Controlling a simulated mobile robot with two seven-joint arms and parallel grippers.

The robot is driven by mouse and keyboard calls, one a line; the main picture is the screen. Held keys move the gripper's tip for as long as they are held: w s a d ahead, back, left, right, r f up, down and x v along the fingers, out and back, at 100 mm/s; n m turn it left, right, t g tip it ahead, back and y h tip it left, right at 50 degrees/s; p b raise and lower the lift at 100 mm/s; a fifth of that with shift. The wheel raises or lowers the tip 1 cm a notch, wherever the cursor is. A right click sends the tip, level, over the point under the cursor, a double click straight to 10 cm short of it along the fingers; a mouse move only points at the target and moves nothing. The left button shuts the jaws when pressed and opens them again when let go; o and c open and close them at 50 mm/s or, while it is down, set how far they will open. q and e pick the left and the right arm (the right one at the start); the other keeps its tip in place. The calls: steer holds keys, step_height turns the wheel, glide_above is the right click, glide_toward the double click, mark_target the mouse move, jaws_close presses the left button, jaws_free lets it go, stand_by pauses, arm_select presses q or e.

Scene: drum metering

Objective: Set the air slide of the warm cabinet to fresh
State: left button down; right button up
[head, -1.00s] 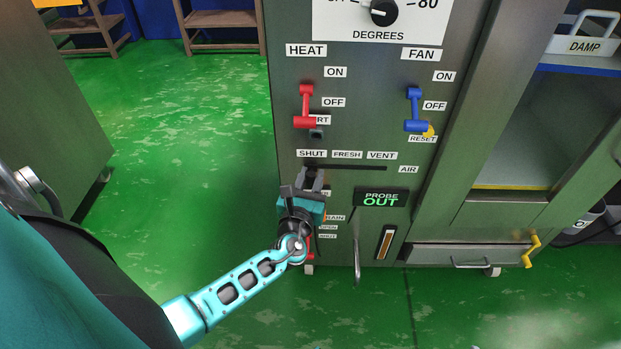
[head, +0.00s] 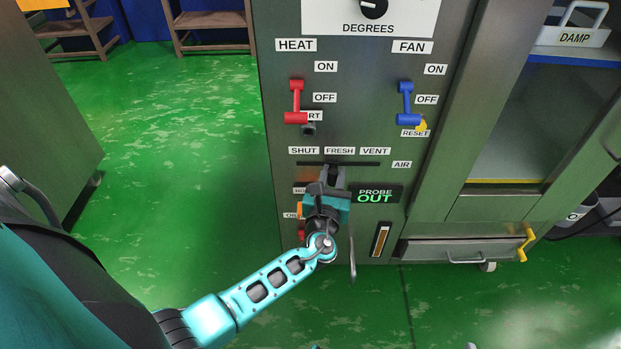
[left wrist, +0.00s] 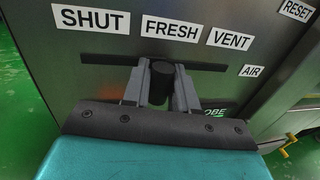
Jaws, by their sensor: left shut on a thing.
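The warm cabinet's front panel carries the air slot (head: 368,164), a dark horizontal line under the labels SHUT (head: 304,151), FRESH (head: 340,151) and VENT (head: 375,151). The black air slide knob (left wrist: 161,82) stands in this slot, below the FRESH label (left wrist: 171,29) in the left wrist view. My left gripper (head: 333,173) is shut on the knob, with one finger on each side of it in the left wrist view (left wrist: 160,88). In the head view the gripper hides the knob. My right gripper is not in view.
Above the slot are the red heat lever (head: 296,103) and blue fan lever (head: 407,104). The PROBE OUT display (head: 375,195) is just right of my gripper. A drawer (head: 459,251) with a yellow latch (head: 527,243) is lower right. Green floor is open to the left.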

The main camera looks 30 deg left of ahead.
arm_select(q)
steer(key=shift+w+d, duration=0.4)
steer(key=shift+d, duration=0.25)
steer(key=c, duration=1)
jaws_free()
